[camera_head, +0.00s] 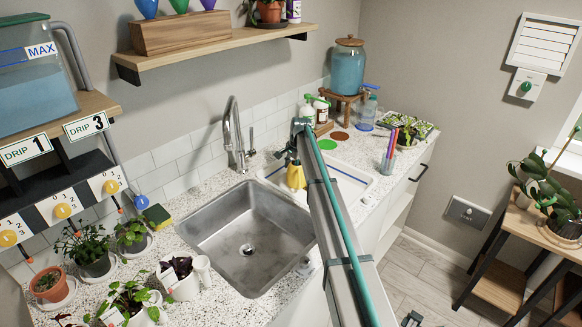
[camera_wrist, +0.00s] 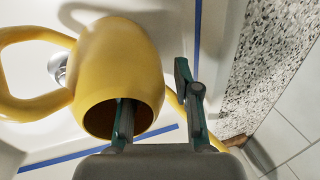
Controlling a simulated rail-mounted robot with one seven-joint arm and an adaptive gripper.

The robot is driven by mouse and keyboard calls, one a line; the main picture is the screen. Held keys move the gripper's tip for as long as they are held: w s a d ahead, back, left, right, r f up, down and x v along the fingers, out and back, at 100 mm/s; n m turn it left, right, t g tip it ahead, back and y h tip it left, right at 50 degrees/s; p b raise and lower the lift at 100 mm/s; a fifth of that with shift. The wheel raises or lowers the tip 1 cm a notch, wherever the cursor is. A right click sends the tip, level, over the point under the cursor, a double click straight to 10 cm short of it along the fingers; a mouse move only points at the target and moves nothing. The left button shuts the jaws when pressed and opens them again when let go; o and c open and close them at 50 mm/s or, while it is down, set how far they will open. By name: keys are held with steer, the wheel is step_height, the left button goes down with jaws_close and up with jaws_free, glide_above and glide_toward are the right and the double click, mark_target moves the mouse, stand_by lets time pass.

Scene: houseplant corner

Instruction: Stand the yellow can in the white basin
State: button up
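The yellow can (camera_head: 296,177) is at the left part of the white basin (camera_head: 350,172), which has a blue line around its inside. In the wrist view the can (camera_wrist: 120,60) shows its round dark opening toward the camera, with a looped handle at left; a spout-like part is partly hidden behind my right finger. My gripper (camera_wrist: 155,105) has its fingers apart, one in the can's opening and one outside its wall, with visible gaps. The can looks roughly upright in the head view. Whether its base touches the basin floor (camera_wrist: 180,35) is hidden.
A steel sink (camera_head: 245,240) with a tall faucet (camera_head: 236,135) lies left of the basin. Spray bottles (camera_head: 312,108), a green disc (camera_head: 328,144) and a brown disc (camera_head: 339,136) are behind it. A cup of markers (camera_head: 388,160) stands at right. Potted plants crowd the left counter.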

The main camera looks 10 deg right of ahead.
steer(key=shift+r, duration=0.1)
steer(key=b+v, duration=0.2)
steer(key=v, duration=1)
